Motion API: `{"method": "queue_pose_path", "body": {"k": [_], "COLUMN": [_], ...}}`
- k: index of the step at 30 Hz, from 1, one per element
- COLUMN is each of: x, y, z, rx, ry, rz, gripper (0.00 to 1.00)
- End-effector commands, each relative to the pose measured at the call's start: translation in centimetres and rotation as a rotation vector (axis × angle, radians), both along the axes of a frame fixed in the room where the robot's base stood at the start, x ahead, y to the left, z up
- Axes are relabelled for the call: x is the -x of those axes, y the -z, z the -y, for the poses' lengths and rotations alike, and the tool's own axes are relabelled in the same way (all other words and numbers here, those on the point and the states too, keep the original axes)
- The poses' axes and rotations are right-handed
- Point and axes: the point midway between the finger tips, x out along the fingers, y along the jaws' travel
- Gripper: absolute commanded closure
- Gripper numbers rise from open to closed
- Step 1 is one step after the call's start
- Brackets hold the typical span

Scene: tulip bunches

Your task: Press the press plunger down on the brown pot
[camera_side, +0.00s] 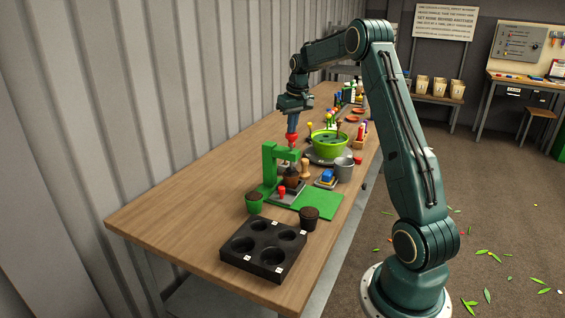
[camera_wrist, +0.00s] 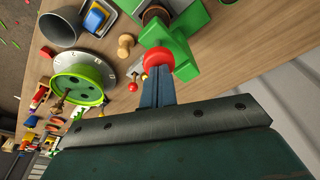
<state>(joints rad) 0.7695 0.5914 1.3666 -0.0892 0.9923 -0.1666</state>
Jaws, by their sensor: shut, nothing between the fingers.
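The green press (camera_side: 270,165) stands on the table with its red plunger knob (camera_side: 291,138) up on top of the arm. In the wrist view the round red knob (camera_wrist: 158,59) is right at my fingertips. The brown pot (camera_side: 291,176) sits under the press arm on the grey base, partly hidden by the frame; part of it shows in the wrist view (camera_wrist: 154,14). My gripper (camera_side: 291,130) points down, its blue fingers closed together and empty, directly over the knob. The tips look to be at or just above the knob; I cannot tell whether they touch.
A black tray (camera_side: 264,248) with round holes, a green pot (camera_side: 254,203) and a dark pot (camera_side: 309,217) stand in front. A wooden stamp (camera_side: 305,168), a grey bucket (camera_side: 344,168) and a lime-green bowl (camera_side: 329,145) stand close to the press. The left table side is clear.

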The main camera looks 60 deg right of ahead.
Motion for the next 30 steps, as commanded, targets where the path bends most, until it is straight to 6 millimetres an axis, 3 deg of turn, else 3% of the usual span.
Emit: {"method": "queue_pose_path", "body": {"k": [30], "x": [0.0], "y": [-5.8], "z": [0.0], "rx": [0.003], "ry": [0.000], "rz": [0.004], "gripper": [1.00]}}
